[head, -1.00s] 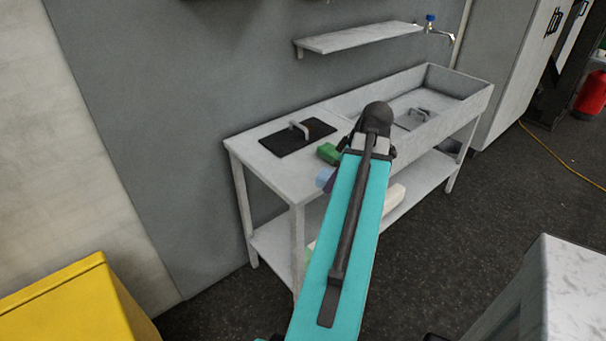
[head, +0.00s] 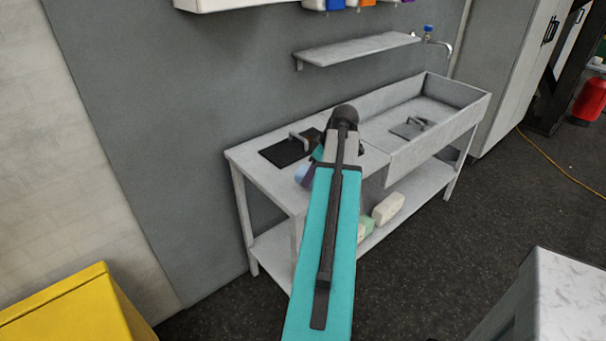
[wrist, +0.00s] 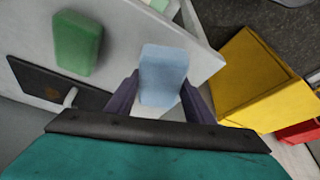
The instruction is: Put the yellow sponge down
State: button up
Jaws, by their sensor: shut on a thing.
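My gripper (wrist: 160,97) is shut on a light blue sponge-like block (wrist: 165,68), with a dark purple finger on each side of it. In the head view the blue block (head: 302,174) shows just left of my arm, near the grey table's (head: 268,184) front left part; I cannot tell whether it touches the tabletop. My arm hides most of the gripper there. A green sponge-like block (wrist: 78,42) lies on the tabletop in the wrist view, apart from the gripper. I see no plainly yellow sponge.
A black plate with a handle (head: 283,153) lies on the tabletop, and a sink basin (head: 440,100) is at the right. A cream block (head: 388,208) and a pale green one (head: 366,225) are on the lower shelf (head: 270,252). A yellow cabinet (head: 70,310) stands front left.

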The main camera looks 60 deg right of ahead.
aim_at(305, 165)
jog(key=w, duration=0.1)
jog(key=w+d, duration=0.1)
jog(key=w, duration=0.1)
jog(key=w+d+p, duration=0.1)
jog(key=shift+w+f, duration=0.2)
jog(key=shift+f, duration=0.1)
jog(key=shift+f+p, duration=0.8)
jog(key=shift+f, duration=0.85)
jog(key=shift+f, duration=0.2)
jog(key=o, duration=1)
jog(key=shift+c, duration=0.2)
jog(key=shift+r, duration=0.25)
jog(key=shift+b+v, duration=1.3)
jog(key=shift+v, duration=4.65)
